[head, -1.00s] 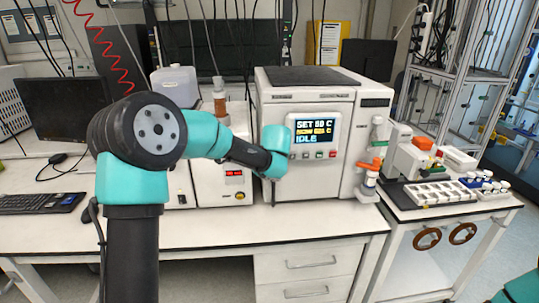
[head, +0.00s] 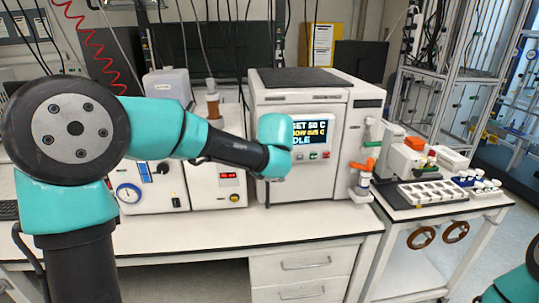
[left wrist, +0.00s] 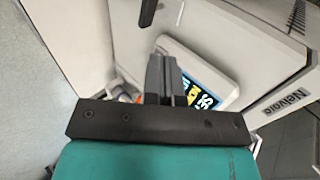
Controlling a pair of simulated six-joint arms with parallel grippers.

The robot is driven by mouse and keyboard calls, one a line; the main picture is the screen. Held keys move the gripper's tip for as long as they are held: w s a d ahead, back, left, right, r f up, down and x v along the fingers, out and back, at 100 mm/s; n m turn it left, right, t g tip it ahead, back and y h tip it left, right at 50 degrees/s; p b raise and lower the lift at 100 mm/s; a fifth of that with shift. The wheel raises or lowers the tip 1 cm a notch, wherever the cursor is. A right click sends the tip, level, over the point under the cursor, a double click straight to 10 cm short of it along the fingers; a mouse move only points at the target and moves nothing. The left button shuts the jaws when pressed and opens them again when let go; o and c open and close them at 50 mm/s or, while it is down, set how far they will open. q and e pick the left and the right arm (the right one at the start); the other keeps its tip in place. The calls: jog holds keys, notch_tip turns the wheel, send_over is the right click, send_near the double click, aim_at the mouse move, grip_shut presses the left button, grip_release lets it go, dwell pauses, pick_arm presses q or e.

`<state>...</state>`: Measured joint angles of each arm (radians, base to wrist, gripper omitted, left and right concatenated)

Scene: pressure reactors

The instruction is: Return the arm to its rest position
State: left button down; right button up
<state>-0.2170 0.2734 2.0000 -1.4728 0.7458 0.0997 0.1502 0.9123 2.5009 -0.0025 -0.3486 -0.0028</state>
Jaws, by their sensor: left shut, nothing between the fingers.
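My left arm reaches in from the left in the head view, and its teal wrist (head: 276,140) is in front of the white reactor (head: 265,115), covering the left edge of its display (head: 318,130). The display reads in part "50 C" and "DLE". My left gripper (left wrist: 163,60) shows in the left wrist view as two grey fingers shut together with nothing between them. The lit display (left wrist: 200,88) is behind them there; I cannot tell the exact gap to the reactor. Of my right arm only a teal part shows at the lower right; its gripper is out of view.
A white box unit with a gauge (head: 129,193) and a red readout (head: 229,176) stands left of the reactor. The bench front (head: 220,236) is clear.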

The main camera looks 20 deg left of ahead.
pick_arm(q)
jog(key=shift+f, duration=0.1)
jog(key=s+d+f+n+g+h, duration=0.2)
jog(key=s+f+g+h, duration=0.15)
jog(key=f, duration=1.05)
jog(key=s+d+f+n+g+h, duration=0.1)
jog(key=s+d+f+g+h, duration=0.2)
jog(key=f, duration=1.1)
jog(key=s+f+n+g+h, duration=0.1)
jog(key=s+f+n, duration=1)
jog(key=s+f, duration=1)
jog(key=shift+s+a+f, duration=0.3)
jog(key=shift+s+a, duration=0.05)
jog(key=shift+s, duration=0.45)
jog(key=c, duration=1.9)
grip_release()
jog(key=shift+h, duration=0.25)
